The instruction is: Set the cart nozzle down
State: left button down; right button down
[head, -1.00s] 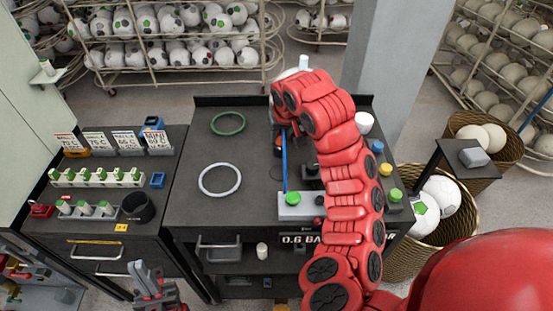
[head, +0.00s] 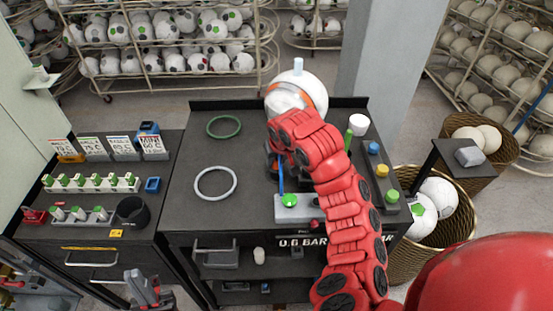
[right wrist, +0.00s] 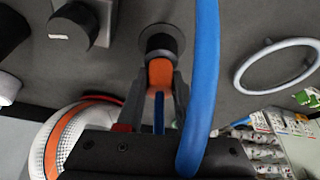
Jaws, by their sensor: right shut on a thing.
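The cart nozzle (right wrist: 160,73) shows orange in the right wrist view, clamped between the fingers of my right gripper (right wrist: 160,90). Its far end meets a round black socket (right wrist: 160,40) on the dark cart top; I cannot tell how deep it sits. A blue hose (right wrist: 203,80) runs past the gripper, and it also shows upright in the head view (head: 281,172). In the head view my red right arm hides most of the right gripper and nozzle. My left gripper (head: 146,284) is low at the left, away from the nozzle; its opening is unclear.
A white ball with an orange band (head: 309,86) stands behind my right arm. A grey ring (head: 216,197) and a green ring (head: 224,135) lie on the cart top (head: 195,150), with bare surface around them. A grey box with a green button (head: 289,201) is near the front.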

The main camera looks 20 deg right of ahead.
jog(key=c, duration=0.5)
grip_release()
jog(key=shift+c, duration=0.2)
jog(key=shift+r, duration=0.1)
